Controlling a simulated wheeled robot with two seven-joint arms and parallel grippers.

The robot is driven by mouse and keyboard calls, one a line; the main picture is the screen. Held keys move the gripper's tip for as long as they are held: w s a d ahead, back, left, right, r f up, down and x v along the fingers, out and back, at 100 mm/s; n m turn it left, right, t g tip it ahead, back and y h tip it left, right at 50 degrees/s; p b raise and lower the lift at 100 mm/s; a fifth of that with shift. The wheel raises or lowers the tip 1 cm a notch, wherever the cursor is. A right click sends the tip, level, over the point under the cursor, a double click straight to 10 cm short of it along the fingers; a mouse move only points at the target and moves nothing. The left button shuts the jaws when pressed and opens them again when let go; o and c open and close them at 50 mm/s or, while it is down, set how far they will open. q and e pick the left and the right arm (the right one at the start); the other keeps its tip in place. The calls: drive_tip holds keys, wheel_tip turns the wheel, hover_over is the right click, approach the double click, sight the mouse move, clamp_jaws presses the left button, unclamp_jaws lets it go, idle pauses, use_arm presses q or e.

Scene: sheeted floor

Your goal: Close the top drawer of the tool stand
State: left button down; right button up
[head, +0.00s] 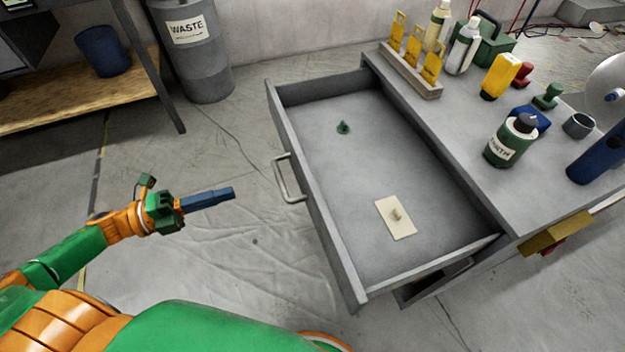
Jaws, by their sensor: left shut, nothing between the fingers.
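The tool stand (455,130) is grey, at the right of the head view. Its top drawer (311,192) is pulled far out toward the left, with a bar handle (284,181) on its front. Inside lie a small green object (343,127) and a cream plate with a knob (396,217). My left gripper (230,193) is shut and empty, its blue fingers pointing right toward the drawer front. It is left of the handle and apart from it. My right gripper is not in view.
The stand top holds several bottles and tools, including a dark green bottle (511,142) and a rack with yellow pieces (410,72). A grey waste bin (191,60) and a wooden-shelf bench (75,95) stand behind at left. The floor left of the drawer is clear.

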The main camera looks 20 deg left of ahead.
sight(302, 172)
use_arm(q)
drive_tip(key=x, duration=0.6)
drive_tip(key=p+x, duration=0.1)
drive_tip(key=x, duration=0.6)
drive_tip(key=shift+d+r, duration=0.25)
drive_tip(key=shift+w, duration=0.1)
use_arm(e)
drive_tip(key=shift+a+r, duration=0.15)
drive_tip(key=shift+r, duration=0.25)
use_arm(q)
drive_tip(key=shift+d, duration=0.1)
